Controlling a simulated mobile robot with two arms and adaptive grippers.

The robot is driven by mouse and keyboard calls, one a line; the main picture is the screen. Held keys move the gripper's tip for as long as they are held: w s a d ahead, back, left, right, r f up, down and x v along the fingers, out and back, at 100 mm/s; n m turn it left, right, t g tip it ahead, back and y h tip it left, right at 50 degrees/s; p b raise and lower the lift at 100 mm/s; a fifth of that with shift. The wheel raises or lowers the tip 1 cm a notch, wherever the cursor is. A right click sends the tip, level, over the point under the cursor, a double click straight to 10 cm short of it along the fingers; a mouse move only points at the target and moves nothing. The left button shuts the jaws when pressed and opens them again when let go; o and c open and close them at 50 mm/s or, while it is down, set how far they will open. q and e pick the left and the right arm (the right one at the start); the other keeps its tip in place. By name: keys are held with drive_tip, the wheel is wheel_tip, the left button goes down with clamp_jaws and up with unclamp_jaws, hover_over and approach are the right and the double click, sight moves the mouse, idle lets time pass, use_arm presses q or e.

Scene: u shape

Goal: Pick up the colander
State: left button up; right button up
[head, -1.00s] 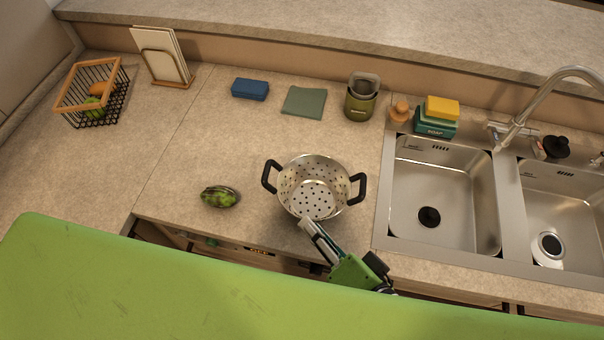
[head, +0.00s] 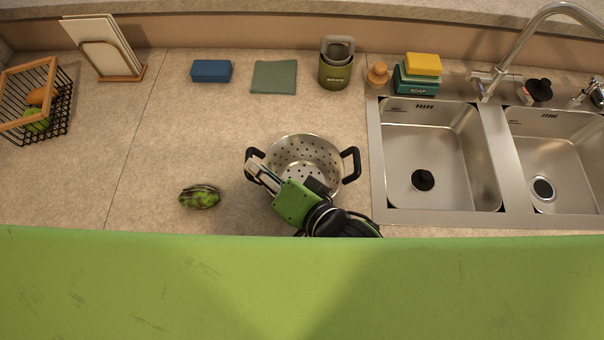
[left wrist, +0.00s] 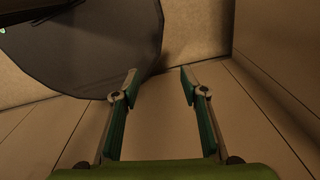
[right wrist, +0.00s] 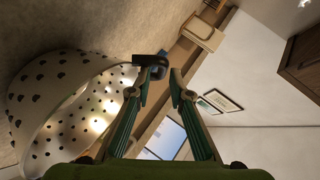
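The colander (head: 310,158) is a metal bowl with holes and two black handles, upright on the counter left of the sink. My right gripper (head: 257,170) reaches across its near side, with the fingertips by its left handle (head: 249,154). In the right wrist view, the colander (right wrist: 68,108) fills the left side. Its black handle (right wrist: 152,62) shows just beyond the tips of my right gripper (right wrist: 160,75), whose fingers are apart. I cannot tell whether the handle lies between them. My left gripper (left wrist: 158,75) is open and empty, away from the colander.
A dark green avocado-like item (head: 200,196) lies left of the colander. A blue sponge (head: 211,71), a green cloth (head: 274,77) and a green canister (head: 336,70) stand behind. The double sink (head: 430,160) is at right. The counter's left middle is clear.

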drive_tip(key=b+x, duration=0.3)
drive_tip(key=x, duration=0.1)
drive_tip(key=shift+w+a, duration=0.1)
drive_tip(key=shift+w, duration=0.05)
drive_tip(key=shift+w+a, duration=0.2)
drive_tip(key=shift+s+d+r, duration=0.1)
drive_tip(key=shift+s, duration=0.05)
drive_tip(key=shift+c, duration=0.7)
clamp_jaws()
use_arm(q)
drive_tip(key=f, duration=0.3)
drive_tip(key=shift+w+d+f, duration=0.1)
drive_tip(key=shift+w+f, duration=0.1)
drive_tip(key=shift+w, duration=0.05)
drive_tip(key=shift+r, duration=0.15)
use_arm(e)
drive_tip(key=shift+r, duration=0.1)
